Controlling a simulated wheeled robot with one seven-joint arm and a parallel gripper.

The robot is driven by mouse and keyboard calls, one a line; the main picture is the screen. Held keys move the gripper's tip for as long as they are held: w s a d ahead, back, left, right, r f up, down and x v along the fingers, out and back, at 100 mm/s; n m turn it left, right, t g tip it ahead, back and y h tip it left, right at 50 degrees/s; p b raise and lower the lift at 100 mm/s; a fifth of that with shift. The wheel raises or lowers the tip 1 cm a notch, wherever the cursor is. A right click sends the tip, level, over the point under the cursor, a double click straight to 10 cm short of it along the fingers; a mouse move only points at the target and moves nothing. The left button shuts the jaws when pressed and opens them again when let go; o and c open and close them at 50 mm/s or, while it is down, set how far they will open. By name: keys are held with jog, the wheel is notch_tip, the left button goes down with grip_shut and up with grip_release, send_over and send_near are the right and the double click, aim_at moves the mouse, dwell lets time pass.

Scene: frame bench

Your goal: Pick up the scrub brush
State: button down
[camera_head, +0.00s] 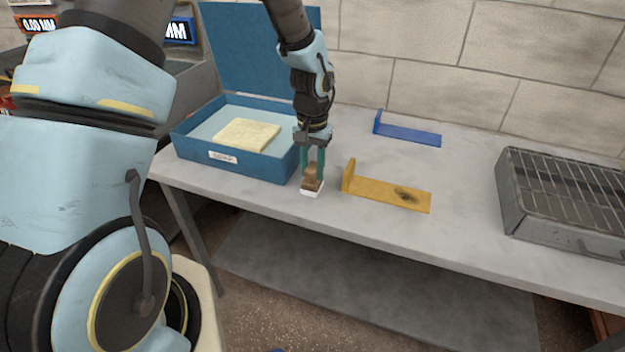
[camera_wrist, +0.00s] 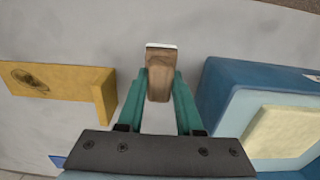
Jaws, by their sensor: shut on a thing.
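The scrub brush (camera_head: 312,181) has a brown wooden body and a white lower edge. It is near the front edge of the table, between the blue box and the yellow bracket. My gripper (camera_head: 312,172) points down over it, its green fingers shut on the wooden body. In the wrist view the brush (camera_wrist: 160,75) sits between the two fingertips of my gripper (camera_wrist: 160,82), with a thin white strip at its far end. I cannot tell whether the brush touches the table.
An open blue box (camera_head: 187,149) with a cream block (camera_head: 247,134) stands left of my gripper. A yellow bracket (camera_head: 375,191) lies close on the right, a blue bracket (camera_head: 412,134) farther back. A metal grill tray (camera_head: 520,212) stands at the right. The table (camera_head: 470,165) between is clear.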

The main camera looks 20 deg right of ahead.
aim_at(313, 166)
jog(key=shift+r, duration=0.15)
notch_tip(313, 166, up, 10)
jog(key=shift+f+b, duration=0.1)
jog(key=shift+b, duration=1.15)
jog(key=c, duration=1.2)
grip_release()
grip_shut()
